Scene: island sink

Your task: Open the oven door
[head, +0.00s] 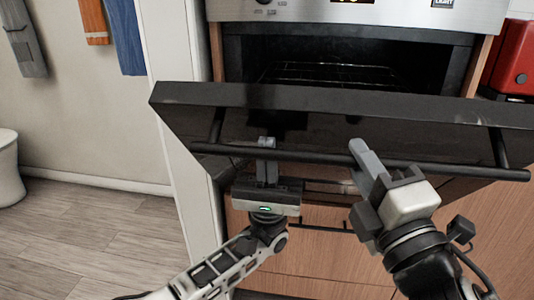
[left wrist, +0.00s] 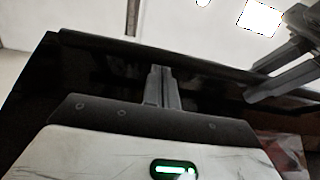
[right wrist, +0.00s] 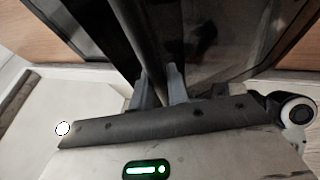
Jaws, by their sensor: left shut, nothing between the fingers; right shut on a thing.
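The oven door (head: 320,106) is black and tilted partway down, with the dark oven cavity (head: 345,55) and its wire rack showing behind it. A long black handle bar (head: 310,156) runs across the door's front. My right gripper (head: 362,160) is shut on the handle, right of its middle; the right wrist view shows the bar (right wrist: 143,45) between the fingers (right wrist: 160,88). My left gripper (head: 266,150) is shut and empty, its fingertips at the handle left of the middle. In the left wrist view its fingers (left wrist: 161,85) are together, close to the bar.
The oven's control panel (head: 360,10) is above the opening. Wooden drawers (head: 310,250) with a dark handle lie below the door. A red appliance (head: 513,60) stands at the right. A white cabinet side (head: 175,45) borders the oven; open floor (head: 90,235) lies left.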

